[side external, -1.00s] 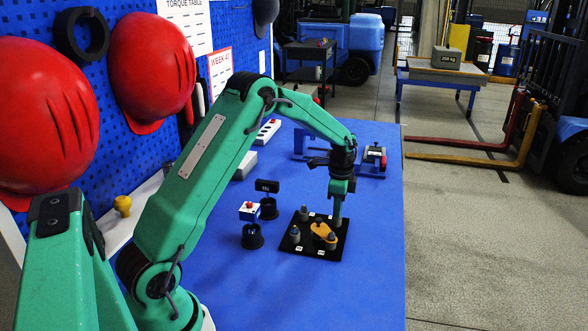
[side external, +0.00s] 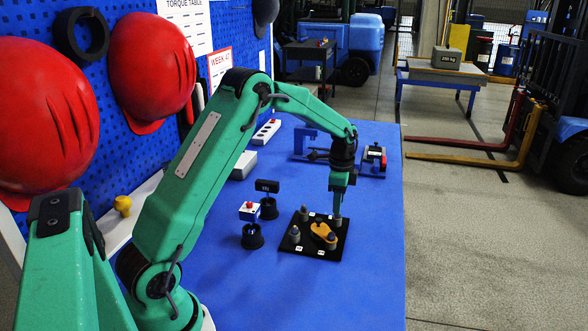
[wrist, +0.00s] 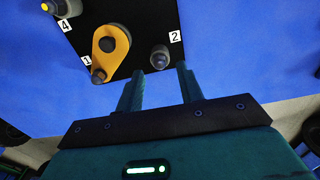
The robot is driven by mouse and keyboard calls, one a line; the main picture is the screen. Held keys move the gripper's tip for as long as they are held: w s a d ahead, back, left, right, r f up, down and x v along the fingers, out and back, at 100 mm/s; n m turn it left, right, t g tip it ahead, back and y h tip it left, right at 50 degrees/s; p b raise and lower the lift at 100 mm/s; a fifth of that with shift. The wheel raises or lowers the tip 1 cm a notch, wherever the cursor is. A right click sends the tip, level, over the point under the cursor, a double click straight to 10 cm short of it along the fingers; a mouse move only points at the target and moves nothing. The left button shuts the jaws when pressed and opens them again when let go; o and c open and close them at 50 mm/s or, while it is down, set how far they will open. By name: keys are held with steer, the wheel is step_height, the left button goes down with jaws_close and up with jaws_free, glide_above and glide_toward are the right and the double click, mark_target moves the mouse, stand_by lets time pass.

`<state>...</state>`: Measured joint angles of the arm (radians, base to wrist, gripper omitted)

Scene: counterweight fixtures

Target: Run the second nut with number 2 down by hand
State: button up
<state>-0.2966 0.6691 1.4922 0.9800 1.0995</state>
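The nut beside the number 2 label (wrist: 174,37) is a grey round piece (wrist: 160,57) near the edge of the black plate (wrist: 130,22). My gripper (wrist: 160,70) is open in the wrist view, its two fingers apart and empty. The nut shows beyond the gap between the fingertips, not clasped. In the side view my gripper (side external: 338,194) points down above the right corner of the plate (side external: 301,244), just over the grey nut and post there. Whether the fingertips touch the nut is too small to tell.
An orange-yellow arm piece (wrist: 111,42) lies on the plate, close to the nut. Another post stands by label 4 (wrist: 64,25). Two black cup stands (side external: 252,237) are left of the plate. Blue table (side external: 355,285) is free in front and right.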

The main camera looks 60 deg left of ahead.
steer(key=shift+r, duration=2.7)
steer(key=s+d+r+n+t, duration=0.3)
steer(key=s+d+r+n, duration=0.2)
steer(key=s+d+r, duration=0.65)
steer(key=s+d+n+t, duration=0.1)
steer(key=s+d+n, duration=0.1)
steer(key=s, duration=0.6)
steer(key=s+d+n+t, duration=0.1)
steer(key=s+d+n, duration=0.1)
steer(key=s, duration=0.7)
steer(key=shift+r+t, duration=0.3)
steer(key=shift+r, duration=0.05)
